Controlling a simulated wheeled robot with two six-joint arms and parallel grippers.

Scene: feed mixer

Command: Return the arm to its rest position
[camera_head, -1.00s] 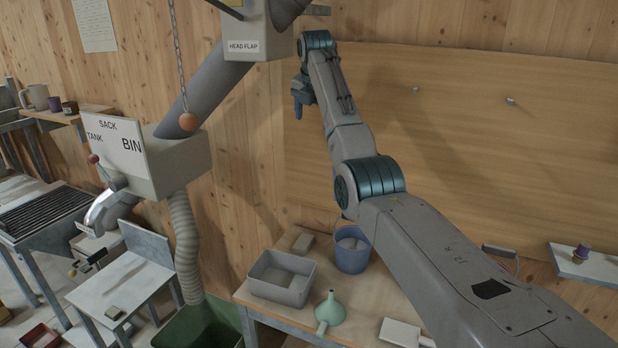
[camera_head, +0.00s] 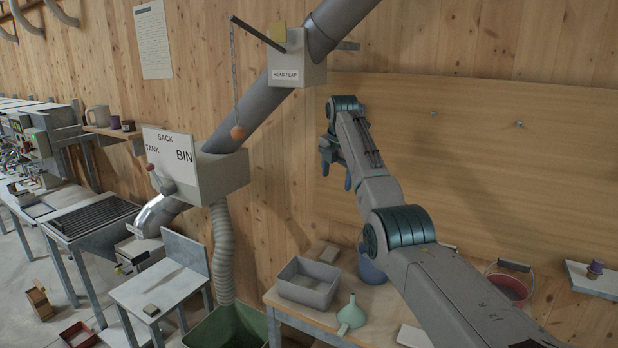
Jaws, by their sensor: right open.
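My right arm reaches in from the lower right, with its elbow bent above the wooden table. My right gripper (camera_head: 336,172) hangs at the arm's far end, in front of the wooden wall panel and below the head flap box (camera_head: 297,72). Its two blue fingers point down and stand apart, with nothing seen between them. It is clear of the ball (camera_head: 238,133) on the chain, which hangs to its left. My left gripper is out of view.
On the table (camera_head: 300,312) below are a grey tub (camera_head: 308,283), a green funnel (camera_head: 351,313) and a blue bucket (camera_head: 371,268) partly behind my arm. A red bucket (camera_head: 509,284) stands right. The labelled box (camera_head: 222,175) with its hose is left.

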